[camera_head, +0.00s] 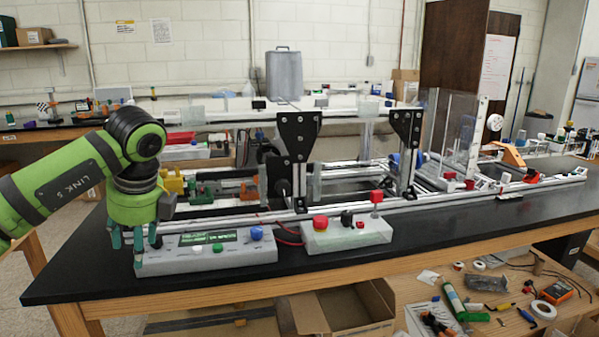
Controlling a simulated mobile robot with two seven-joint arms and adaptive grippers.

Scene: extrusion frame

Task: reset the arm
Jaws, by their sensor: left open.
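My left arm comes in from the left edge, green with black joints. My left gripper (137,245) points down at the left end of a grey control box (215,258), its teal fingers apart. Part of the gripper overlaps the box's left end, and I cannot tell whether it touches. No object shows between the fingers. The control box has a green display, a blue knob and a few buttons. My right gripper is not in view.
An aluminium extrusion frame (450,207) with black brackets stands on the black table (350,275). A smaller box (345,236) with red buttons sits right of the control box.

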